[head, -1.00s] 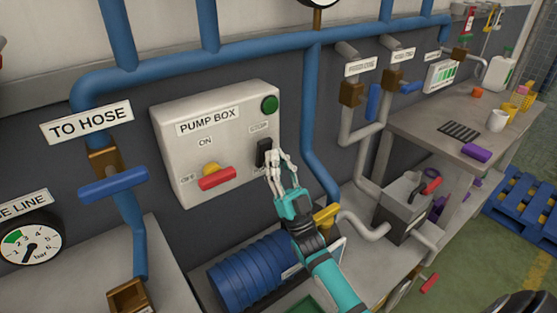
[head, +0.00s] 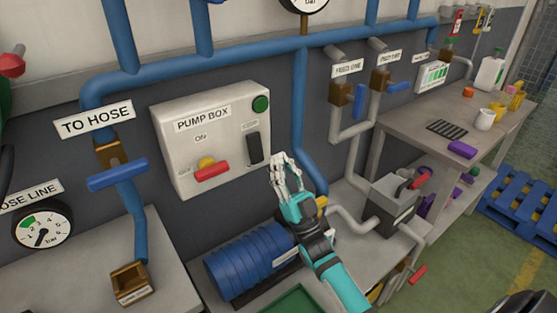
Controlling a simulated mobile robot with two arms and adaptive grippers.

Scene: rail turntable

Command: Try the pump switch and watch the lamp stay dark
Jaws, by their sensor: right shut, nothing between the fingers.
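The pump box (head: 225,180) is a pale wall box in the middle of the head view. Its black rocker switch (head: 254,149) sits on the right side, under a small label too small to read. The green lamp (head: 260,104) at the upper right corner looks dark, not glowing. A red handle (head: 211,171) on a yellow hub lies near level, between small ON and OFF marks. My right gripper (head: 281,160) is shut and empty, just right of the box and apart from the switch. My left gripper is not in view.
Blue pipes (head: 200,60) run above and beside the box. A blue ribbed pump motor (head: 245,265) sits below on a bench. A blue-handled valve (head: 118,174) and a gauge (head: 43,225) are at left. A table (head: 410,130) with cups stands at right.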

